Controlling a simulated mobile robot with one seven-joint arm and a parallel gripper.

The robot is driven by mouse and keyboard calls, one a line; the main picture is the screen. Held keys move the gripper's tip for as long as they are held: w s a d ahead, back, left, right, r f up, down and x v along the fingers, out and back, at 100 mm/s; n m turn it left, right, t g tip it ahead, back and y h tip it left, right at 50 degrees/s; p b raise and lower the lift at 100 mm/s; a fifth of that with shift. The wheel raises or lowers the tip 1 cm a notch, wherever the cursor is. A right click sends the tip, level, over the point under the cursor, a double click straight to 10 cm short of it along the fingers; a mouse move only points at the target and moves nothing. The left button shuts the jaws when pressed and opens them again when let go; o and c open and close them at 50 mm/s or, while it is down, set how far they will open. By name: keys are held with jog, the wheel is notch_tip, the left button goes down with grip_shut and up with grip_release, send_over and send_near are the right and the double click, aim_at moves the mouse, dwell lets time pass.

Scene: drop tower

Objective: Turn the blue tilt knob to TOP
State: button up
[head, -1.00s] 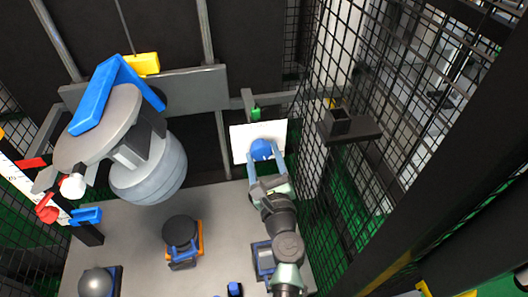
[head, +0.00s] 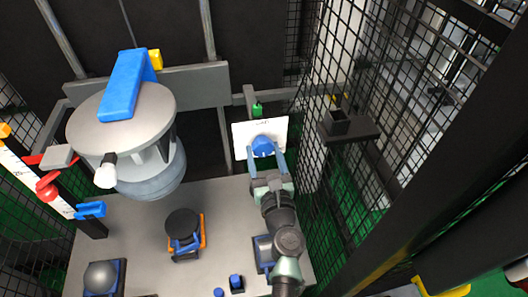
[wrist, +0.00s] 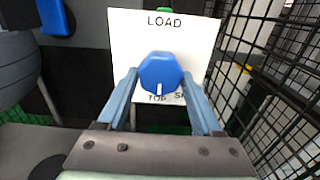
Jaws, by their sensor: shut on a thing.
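The blue tilt knob (wrist: 160,72) sits on a white panel (wrist: 120,40) marked LOAD above it and TOP below it. More lettering beside TOP is partly hidden. The knob's white line points down, toward the TOP lettering. My gripper (wrist: 159,78) has a blue finger on each side of the knob and is shut on it. In the head view, the knob (head: 263,146) is in front of the panel (head: 243,130), with my gripper (head: 265,153) reaching it from below.
A large grey drum with a blue bar (head: 128,85) stands left of the panel. Wire mesh (head: 325,80) runs close on the right, with a dark bracket (head: 345,128) on it.

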jog(key=o, duration=1.4)
jog(key=s, duration=0.4)
jog(key=s+d, duration=0.1)
jog(key=s, duration=0.3)
jog(key=s+d, duration=0.1)
jog(key=s, duration=0.3)
jog(key=shift+s+d, duration=0.25)
jog(key=shift+s, duration=0.15)
